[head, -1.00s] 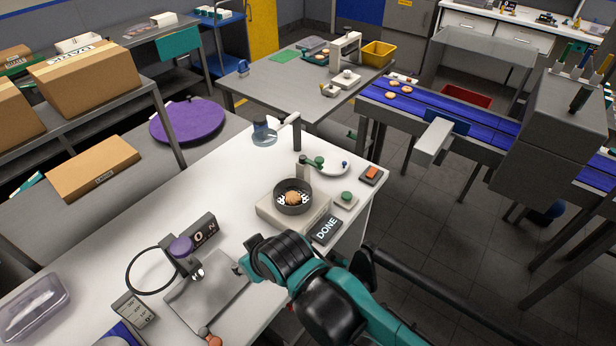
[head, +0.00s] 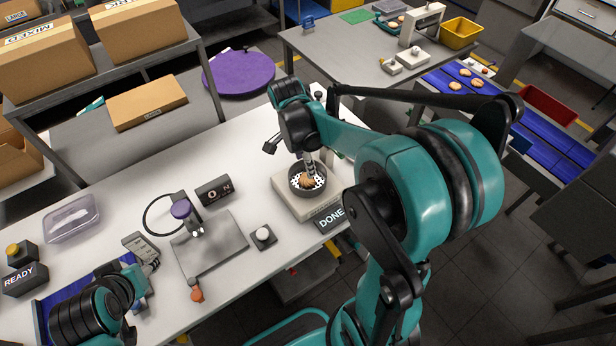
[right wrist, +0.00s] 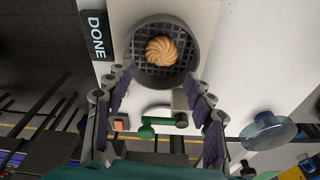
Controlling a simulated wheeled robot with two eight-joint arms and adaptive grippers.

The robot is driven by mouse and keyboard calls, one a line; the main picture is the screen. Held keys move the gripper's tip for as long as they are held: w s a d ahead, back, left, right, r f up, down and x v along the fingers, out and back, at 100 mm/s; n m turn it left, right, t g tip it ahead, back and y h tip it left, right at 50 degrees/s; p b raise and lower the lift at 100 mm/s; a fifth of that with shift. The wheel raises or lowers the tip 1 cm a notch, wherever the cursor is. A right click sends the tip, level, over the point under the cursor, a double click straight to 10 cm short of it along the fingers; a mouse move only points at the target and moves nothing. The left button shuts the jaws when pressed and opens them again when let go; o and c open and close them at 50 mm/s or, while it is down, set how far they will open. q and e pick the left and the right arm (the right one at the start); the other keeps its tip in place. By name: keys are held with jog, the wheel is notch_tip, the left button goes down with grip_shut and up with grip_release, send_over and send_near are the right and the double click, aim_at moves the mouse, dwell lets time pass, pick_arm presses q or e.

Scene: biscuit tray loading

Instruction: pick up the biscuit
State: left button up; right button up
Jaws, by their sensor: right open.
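The biscuit (head: 308,181) is round, golden and swirled. It lies in a dark round dish with a grid floor (head: 322,190), on a pale box-shaped stand (head: 290,205). In the right wrist view the biscuit (right wrist: 162,50) sits near the middle of the dish (right wrist: 134,68), in plain sight. My right gripper (head: 308,158) points down just above the dish. In its wrist view the gripper (right wrist: 158,82) is open, its fingers spread apart and nothing between them. My left gripper (head: 138,280) is at the lower left, away from the biscuit; its fingers are unclear.
A DONE sign (head: 330,216) stands right beside the stand. On the white table are a grey plate (head: 215,250), a ring stand with a purple knob (head: 181,209) and a clear tub (head: 72,220). A clear blue-tinted round part (right wrist: 268,132) is near the right finger in the wrist view.

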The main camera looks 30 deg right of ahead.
aim_at(307, 179)
jog(key=f, duration=0.2)
jog(key=f+b, duration=0.1)
jog(key=f, duration=0.1)
jog(key=f+b, duration=0.1)
jog(key=f, duration=0.2)
jog(key=shift+d, duration=0.35)
jog(key=c, duration=0.4)
